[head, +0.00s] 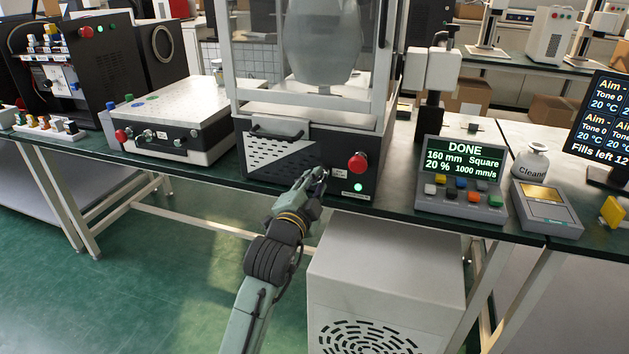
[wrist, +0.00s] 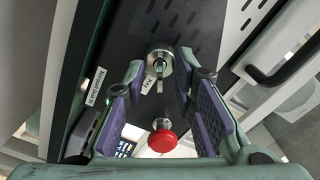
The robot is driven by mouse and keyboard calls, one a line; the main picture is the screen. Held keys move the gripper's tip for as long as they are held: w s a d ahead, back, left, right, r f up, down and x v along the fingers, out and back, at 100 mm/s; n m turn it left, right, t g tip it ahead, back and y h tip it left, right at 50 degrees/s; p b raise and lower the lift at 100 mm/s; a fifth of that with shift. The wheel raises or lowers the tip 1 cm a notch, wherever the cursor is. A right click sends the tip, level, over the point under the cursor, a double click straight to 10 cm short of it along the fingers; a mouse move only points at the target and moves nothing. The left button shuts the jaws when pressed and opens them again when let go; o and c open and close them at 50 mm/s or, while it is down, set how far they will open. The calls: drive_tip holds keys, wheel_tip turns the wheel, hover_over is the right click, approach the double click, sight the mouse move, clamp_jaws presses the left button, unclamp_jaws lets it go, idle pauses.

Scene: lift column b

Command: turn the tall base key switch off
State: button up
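The tall base (head: 285,150) is a black box with a slotted grey panel under a clear-walled chamber. Its key switch (wrist: 161,55) is a round metal lock with a key and a small white tag, between my fingertips in the wrist view. My gripper (wrist: 160,70) is open, with a purple-padded finger on each side of the switch and visible gaps to the key. In the head view my gripper (head: 319,177) is at the base's front face and hides most of the switch. A green lamp (head: 358,187) on the base is lit.
A red mushroom button (head: 357,161) sticks out right of the switch; it also shows between my fingers in the wrist view (wrist: 162,140). A black handle (head: 277,133) is on the left. A control box (head: 459,180) reading DONE stands farther right.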

drive_tip(key=shift+c, duration=0.4)
clamp_jaws()
